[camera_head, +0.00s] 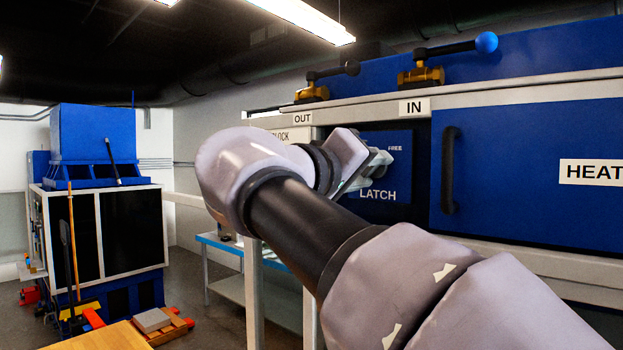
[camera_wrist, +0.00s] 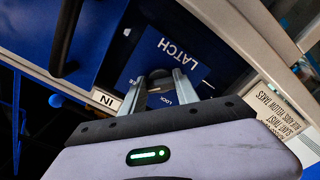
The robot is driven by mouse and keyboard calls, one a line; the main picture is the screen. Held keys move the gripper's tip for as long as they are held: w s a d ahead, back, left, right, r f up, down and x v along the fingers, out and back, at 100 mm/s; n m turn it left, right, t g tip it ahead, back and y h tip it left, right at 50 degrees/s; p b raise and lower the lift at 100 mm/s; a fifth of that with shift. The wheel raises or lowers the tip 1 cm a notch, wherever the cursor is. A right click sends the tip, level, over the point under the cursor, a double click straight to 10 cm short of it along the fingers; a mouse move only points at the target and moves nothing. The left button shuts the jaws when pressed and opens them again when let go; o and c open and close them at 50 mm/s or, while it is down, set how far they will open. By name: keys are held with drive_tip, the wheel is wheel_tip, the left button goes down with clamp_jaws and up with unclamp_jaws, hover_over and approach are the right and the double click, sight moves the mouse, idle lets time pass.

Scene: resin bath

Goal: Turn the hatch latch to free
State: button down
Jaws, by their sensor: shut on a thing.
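The latch panel (camera_head: 400,208) is a dark blue plate lettered LATCH, with a small FREE label at its upper right in the head view. It appears upside down in the wrist view (camera_wrist: 190,72), where a LOCK label also shows between the fingers. My gripper (camera_wrist: 160,78) is at the panel, its two fingers closed on the dark latch knob (camera_wrist: 160,73). In the head view my gripper (camera_head: 382,165) covers the knob. I cannot tell which label the latch points to.
Right of the latch is a blue hatch door with a black bar handle (camera_head: 450,170). Above it are OUT and IN valve levers, one with a blue ball (camera_head: 486,42). A blue-topped machine (camera_head: 95,140) stands far left. A wooden tabletop (camera_head: 95,338) lies at lower left.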

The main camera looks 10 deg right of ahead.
drive_tip(key=shift+r, duration=0.15)
idle(0.4)
drive_tip(key=c, duration=0.9)
unclamp_jaws()
